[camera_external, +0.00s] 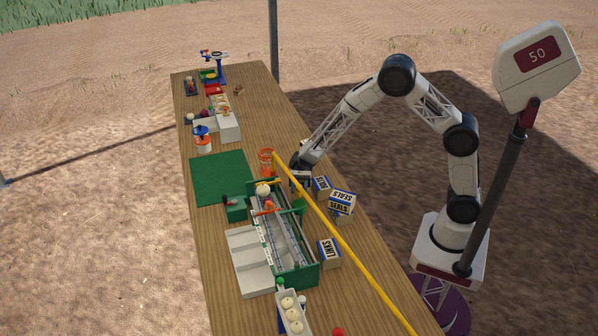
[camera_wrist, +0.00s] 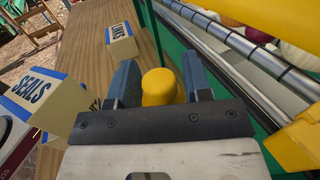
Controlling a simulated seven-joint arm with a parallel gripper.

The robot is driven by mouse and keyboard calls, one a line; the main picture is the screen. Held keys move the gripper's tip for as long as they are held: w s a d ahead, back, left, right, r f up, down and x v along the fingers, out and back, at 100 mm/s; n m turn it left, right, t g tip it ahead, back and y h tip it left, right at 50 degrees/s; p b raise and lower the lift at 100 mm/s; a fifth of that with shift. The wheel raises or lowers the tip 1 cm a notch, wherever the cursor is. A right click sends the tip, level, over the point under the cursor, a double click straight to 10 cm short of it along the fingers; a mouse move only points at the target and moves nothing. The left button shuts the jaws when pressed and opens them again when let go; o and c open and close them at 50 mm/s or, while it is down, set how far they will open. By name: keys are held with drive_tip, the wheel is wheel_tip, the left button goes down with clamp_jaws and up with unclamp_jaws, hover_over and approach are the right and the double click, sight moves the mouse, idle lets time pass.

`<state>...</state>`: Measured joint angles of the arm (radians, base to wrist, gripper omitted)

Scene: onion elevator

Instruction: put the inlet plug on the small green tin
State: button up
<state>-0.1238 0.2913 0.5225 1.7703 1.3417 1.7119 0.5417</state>
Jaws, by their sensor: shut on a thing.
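A yellow round-topped plug (camera_wrist: 158,86), which I take for the inlet plug, sits between the two fingers of my gripper (camera_wrist: 161,68) in the wrist view. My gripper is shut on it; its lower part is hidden. In the external view my gripper (camera_external: 299,176) is by the far end of the green-framed onion elevator (camera_external: 304,274), on its right side, and the plug cannot be made out there. A small green block (camera_external: 236,208) stands left of the elevator; I cannot tell whether this is the small green tin.
SEALS boxes (camera_external: 341,203) and a LINKS box (camera_external: 329,253) stand right of the elevator. A long yellow bar (camera_external: 345,242) crosses the external view beside my gripper. A green mat (camera_external: 215,178) lies left, mostly bare. An orange wire basket (camera_external: 266,160) stands near my gripper.

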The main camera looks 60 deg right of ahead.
sight(299, 196)
drive_tip(key=shift+f, duration=0.1)
drive_tip(key=shift+f, duration=1.8)
drive_tip(key=shift+f, duration=0.1)
drive_tip(key=o, duration=0.9)
drive_tip(key=v, duration=1.2)
